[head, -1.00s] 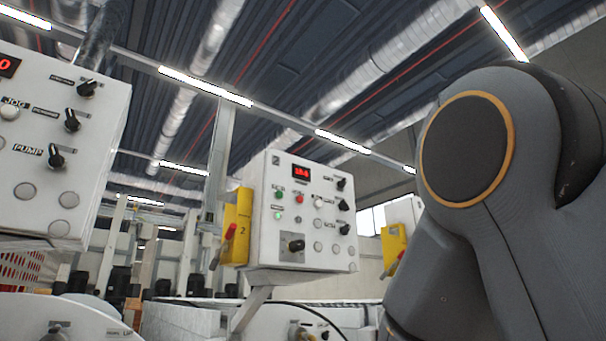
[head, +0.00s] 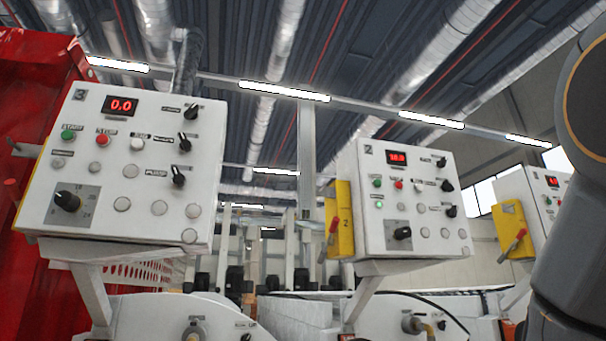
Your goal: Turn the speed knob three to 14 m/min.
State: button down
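The control panel marked 3 (head: 48,150) is a white box at the left of the head view. Its red display (head: 122,105) reads 0.0. A large black knob (head: 66,201) sits on a grey scale plate at its lower left; I take it for speed knob three. Small numbers ring it, and its exact pointer position is hard to read. Smaller black knobs (head: 178,175) line the panel's right side. My gripper is out of view; only part of my arm shows at the right edge, far from panel 3.
A middle panel marked 2 (head: 372,229), with a lit red display and yellow side box (head: 339,220), stands right of panel 3. Another panel (head: 520,190) is farther right, partly behind my arm. A red machine wall (head: 30,85) is behind panel 3. White machine housings stand below.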

aim_at(70, 203)
jog(key=u, duration=1.65)
jog(key=k, duration=0.45)
jog(key=z, duration=0.9)
jog(key=i, duration=0.65)
jog(key=u, duration=0.5)
